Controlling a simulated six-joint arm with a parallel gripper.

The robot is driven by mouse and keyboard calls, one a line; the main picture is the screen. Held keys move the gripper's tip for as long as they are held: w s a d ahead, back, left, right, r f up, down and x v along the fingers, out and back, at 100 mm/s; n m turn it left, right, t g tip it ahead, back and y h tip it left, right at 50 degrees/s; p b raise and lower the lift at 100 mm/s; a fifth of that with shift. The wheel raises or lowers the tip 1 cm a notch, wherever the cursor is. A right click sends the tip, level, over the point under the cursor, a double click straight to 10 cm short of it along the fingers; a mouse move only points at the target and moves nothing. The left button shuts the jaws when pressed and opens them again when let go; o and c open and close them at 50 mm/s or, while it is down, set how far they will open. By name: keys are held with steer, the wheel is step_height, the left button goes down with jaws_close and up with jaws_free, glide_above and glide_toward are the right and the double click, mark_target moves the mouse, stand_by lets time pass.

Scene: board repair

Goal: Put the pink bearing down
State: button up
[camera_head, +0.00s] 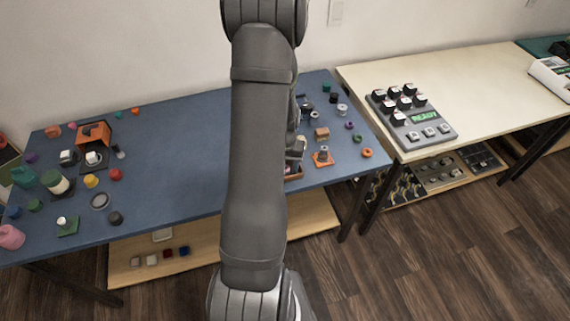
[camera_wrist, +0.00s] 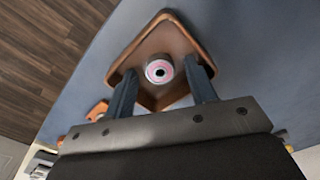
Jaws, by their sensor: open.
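The pink bearing (camera_wrist: 158,70) shows in the wrist view as a small pale ring with a pink band and a dark centre. It sits over the middle of a brown-orange square tray (camera_wrist: 152,40) with raised edges. My gripper (camera_wrist: 161,68) is open, with one dark finger on each side of the bearing and a gap visible beside it. Whether the bearing touches the tray floor is hard to tell. In the head view my arm hides most of this spot; part of an orange tray (camera_head: 293,174) shows beside the arm.
An orange base with a grey post (camera_head: 323,157) stands right of my arm on the blue table (camera_head: 180,150). Several small coloured parts lie around it. The table's front edge is close to the tray. A grey READY panel (camera_head: 425,130) is on the pale table to the right.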

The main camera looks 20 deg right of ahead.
step_height(320, 180, up, 12)
steer(key=shift+r, duration=0.2)
stand_by(0.4)
steer(key=shift+f, duration=0.1)
step_height(320, 180, down, 12)
steer(key=shift+r, duration=0.85)
steer(key=shift+f, duration=0.15)
